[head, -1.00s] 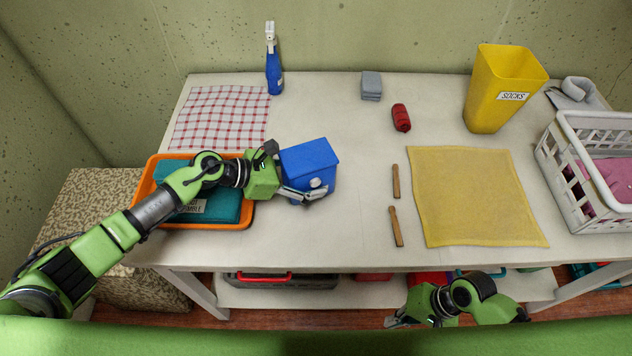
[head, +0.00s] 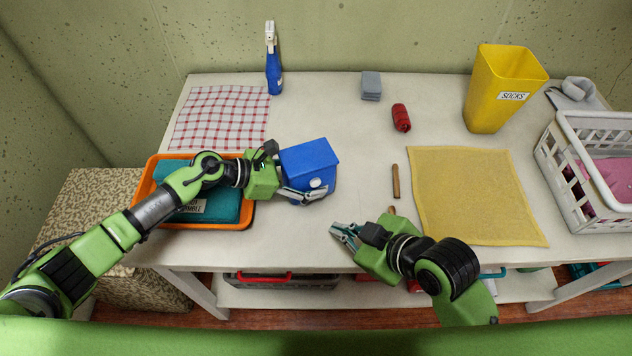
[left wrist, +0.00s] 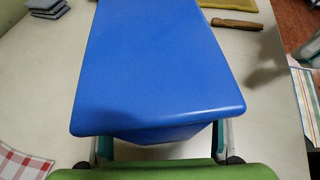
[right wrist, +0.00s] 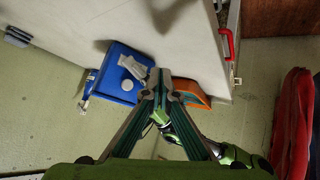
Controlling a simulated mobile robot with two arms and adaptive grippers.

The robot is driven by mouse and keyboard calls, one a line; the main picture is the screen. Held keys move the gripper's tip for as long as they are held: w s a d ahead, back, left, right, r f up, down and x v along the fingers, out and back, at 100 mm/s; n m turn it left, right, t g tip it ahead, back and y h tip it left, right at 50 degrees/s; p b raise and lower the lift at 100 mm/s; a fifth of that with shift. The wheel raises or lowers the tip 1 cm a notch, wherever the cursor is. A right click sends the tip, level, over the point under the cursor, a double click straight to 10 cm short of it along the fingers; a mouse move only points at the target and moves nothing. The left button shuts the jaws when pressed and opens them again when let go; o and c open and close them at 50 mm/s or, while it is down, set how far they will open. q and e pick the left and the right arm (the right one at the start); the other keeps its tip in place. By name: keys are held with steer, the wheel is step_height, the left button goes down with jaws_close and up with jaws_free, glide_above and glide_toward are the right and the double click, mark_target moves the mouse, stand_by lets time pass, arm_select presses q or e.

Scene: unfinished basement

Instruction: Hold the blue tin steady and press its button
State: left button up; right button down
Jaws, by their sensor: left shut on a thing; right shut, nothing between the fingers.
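The blue tin (head: 310,160) stands upright on the table, left of the middle. Its round white button (head: 315,183) is on the side facing me and also shows in the right wrist view (right wrist: 127,85). My left gripper (head: 304,194) is shut on the tin near its lower part. In the left wrist view the tin's blue lid (left wrist: 160,70) fills the middle and hides most of the fingers. My right gripper (head: 342,233) is shut and empty, over the table's front edge, to the right of and nearer than the tin, its fingertips apart from the button.
An orange tray (head: 150,190) with a teal item is left of the tin under my left arm. Wooden pegs (head: 395,181), a yellow cloth (head: 475,195), a red roll (head: 401,118) and grey blocks (head: 371,85) lie to the right. The table between tin and pegs is clear.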

mark_target(315, 183)
arm_select(q)
steer(key=shift+s+f, duration=0.1)
arm_select(e)
steer(key=shift+w+d, duration=0.1)
steer(key=shift+w+a, duration=0.55)
steer(key=shift+w, duration=0.8)
steer(key=shift+w+a, duration=0.6)
steer(key=shift+w, duration=0.75)
steer(key=shift+w+a, duration=0.55)
steer(key=shift+w, duration=0.8)
steer(key=shift+w+a, duration=0.15)
steer(key=shift+w, duration=0.25)
steer(key=shift+w+a, duration=0.15)
steer(key=shift+w, duration=0.25)
steer(key=shift+s, duration=0.1)
steer(key=shift+s+d, duration=0.35)
steer(key=shift+s, duration=0.35)
steer(key=shift+s, duration=0.1)
